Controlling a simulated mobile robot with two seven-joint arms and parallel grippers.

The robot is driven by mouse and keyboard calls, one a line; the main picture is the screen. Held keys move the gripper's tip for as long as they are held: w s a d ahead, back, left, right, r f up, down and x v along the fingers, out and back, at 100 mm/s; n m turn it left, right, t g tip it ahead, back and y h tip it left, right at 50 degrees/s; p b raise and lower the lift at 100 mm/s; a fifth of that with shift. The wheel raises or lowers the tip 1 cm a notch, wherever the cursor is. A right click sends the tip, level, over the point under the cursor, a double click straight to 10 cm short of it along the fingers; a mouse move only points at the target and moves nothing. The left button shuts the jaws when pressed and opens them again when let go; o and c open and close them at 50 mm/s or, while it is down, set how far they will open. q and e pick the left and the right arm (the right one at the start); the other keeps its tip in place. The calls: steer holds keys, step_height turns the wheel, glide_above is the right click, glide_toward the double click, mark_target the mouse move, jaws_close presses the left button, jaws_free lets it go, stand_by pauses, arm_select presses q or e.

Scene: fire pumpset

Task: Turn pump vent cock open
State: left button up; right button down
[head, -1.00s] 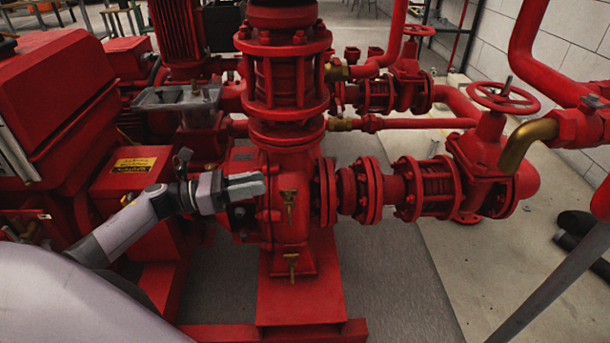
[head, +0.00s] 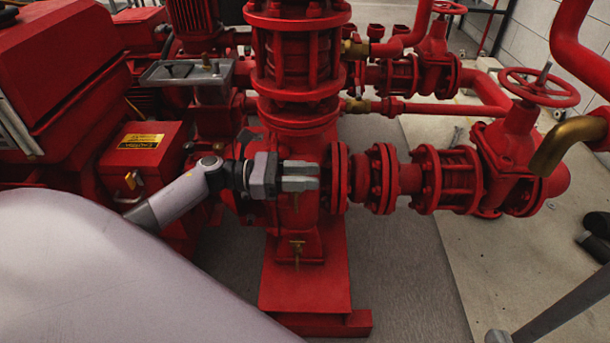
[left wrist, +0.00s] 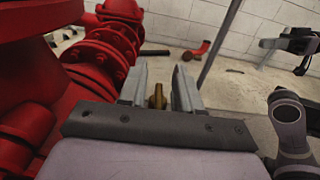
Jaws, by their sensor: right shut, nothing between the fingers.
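The red pump (head: 325,215) stands in the middle of the head view, with a lower brass cock (head: 297,250) on its front. Another brass cock is mostly hidden behind my left gripper (head: 303,176). In the left wrist view a brass cock (left wrist: 157,97) shows between the fingers of my left gripper (left wrist: 160,88). These fingers are open, with a gap visible on both sides of the brass. My right gripper (left wrist: 270,43) appears small at the right of the left wrist view, shut and empty, away from the pump.
A red flanged pipe and valve with a handwheel (head: 538,87) stand right of the pump. A brass elbow (head: 567,143) hangs at the right. A red box with a yellow label (head: 141,141) is on the left.

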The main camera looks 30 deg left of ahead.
arm_select(q)
jaws_close()
